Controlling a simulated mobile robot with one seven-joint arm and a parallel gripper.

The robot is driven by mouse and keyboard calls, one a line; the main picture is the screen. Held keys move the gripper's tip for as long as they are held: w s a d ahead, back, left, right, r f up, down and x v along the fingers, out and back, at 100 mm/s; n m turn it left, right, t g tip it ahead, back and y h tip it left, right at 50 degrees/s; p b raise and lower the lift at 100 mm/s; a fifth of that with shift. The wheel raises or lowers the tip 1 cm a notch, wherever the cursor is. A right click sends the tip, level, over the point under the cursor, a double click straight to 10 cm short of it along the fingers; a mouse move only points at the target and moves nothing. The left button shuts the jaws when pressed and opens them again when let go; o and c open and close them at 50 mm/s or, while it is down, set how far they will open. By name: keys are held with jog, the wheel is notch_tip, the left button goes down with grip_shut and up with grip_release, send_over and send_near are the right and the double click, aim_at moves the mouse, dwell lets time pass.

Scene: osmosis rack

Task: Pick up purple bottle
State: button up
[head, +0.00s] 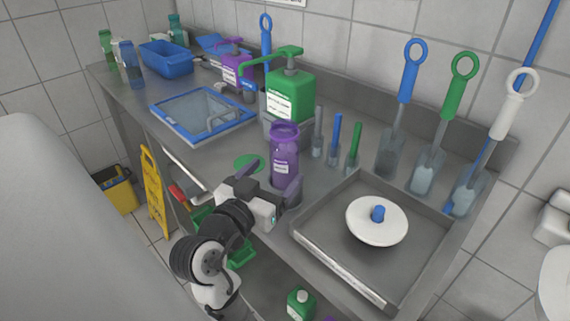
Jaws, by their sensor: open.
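The purple bottle (285,152) stands upright on the metal counter, near its front edge, with a pale label on its front. My gripper (279,191) is open at the bottle's lower part, coming from the front. One finger shows to the right of the bottle's base; the other is partly hidden. I cannot tell whether the fingers touch the bottle. A purple pump bottle (234,64) also stands further back on the counter.
A large green pump bottle (290,97) stands just behind the bottle. A metal tray (338,269) with a white lid (376,221) is to the right. Upright tubes (335,139) and brushes in holders (391,150) line the back. A blue-framed tray (203,113) is at left.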

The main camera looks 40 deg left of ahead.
jog(key=shift+p+x, duration=0.95)
jog(key=shift+x, duration=2.55)
jog(key=shift+f, duration=0.15)
jog(key=c, duration=1.1)
jog(key=shift+o, duration=0.2)
